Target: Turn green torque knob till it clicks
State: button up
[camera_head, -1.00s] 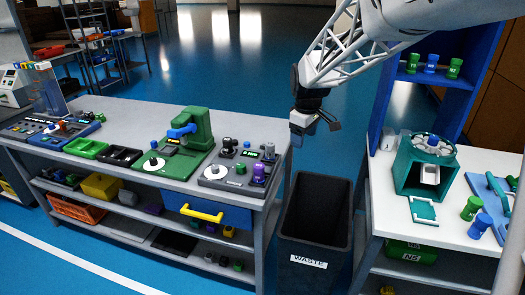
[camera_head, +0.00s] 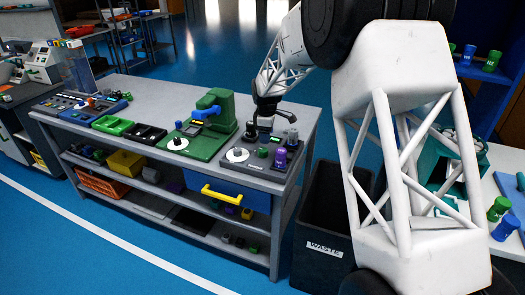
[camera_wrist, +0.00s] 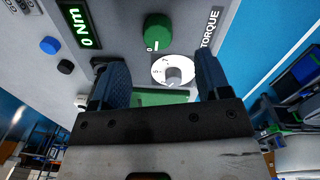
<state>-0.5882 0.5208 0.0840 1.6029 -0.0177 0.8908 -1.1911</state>
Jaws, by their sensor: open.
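The green torque knob (camera_wrist: 157,30) stands on the grey test panel in the wrist view, near the TORQUE label (camera_wrist: 211,27) and a display (camera_wrist: 84,25) reading 0 Nm. In the head view, my gripper (camera_head: 258,134) is above the panel (camera_head: 248,168). A small green knob (camera_head: 262,152) shows just below it.
A blue button (camera_wrist: 49,45) and a black one (camera_wrist: 66,67) are on the panel. In the head view, a purple knob (camera_head: 280,159) stands right of the gripper and a green machine (camera_head: 215,112) left. The waste bin (camera_head: 318,220) is right of the bench.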

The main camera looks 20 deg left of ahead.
aim_at(262, 150)
jog(key=shift+w+a+f, duration=0.1)
jog(key=shift+a+f, duration=0.55)
jog(key=shift+a, duration=0.25)
jog(key=shift+f, duration=0.15)
jog(key=shift+w+f, duration=0.15)
jog(key=shift+f, duration=3.65)
jog(key=c, duration=0.9)
